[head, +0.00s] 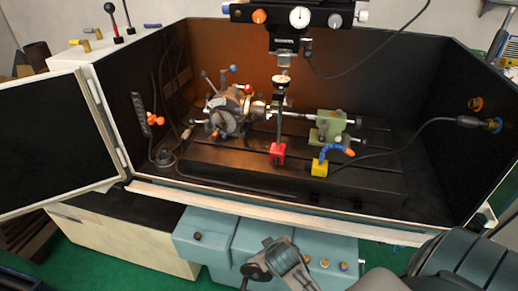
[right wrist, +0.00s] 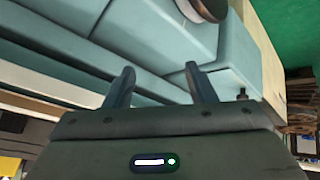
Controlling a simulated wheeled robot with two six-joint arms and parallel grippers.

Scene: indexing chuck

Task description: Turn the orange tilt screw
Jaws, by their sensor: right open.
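Several orange parts show in the head view, and I cannot tell for sure which is the tilt screw. An orange knob (head: 259,16) is on the dark overhead unit, left of a white dial. An orange star-like part (head: 155,119) is at the left inner wall, and an orange round part (head: 476,103) is on the right wall. The indexing chuck (head: 225,117) stands on the left of the machine table. My right gripper (right wrist: 156,85) is open, with nothing between its fingers, in front of the teal panels. My left gripper is out of view.
The machine table (head: 210,171) carries a red-based indicator stand (head: 277,154), a green tailstock (head: 328,125) and a yellow block (head: 319,168) with a blue hose. The enclosure door (head: 45,140) stands open at left. A pale ledge (head: 270,212) runs along the front.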

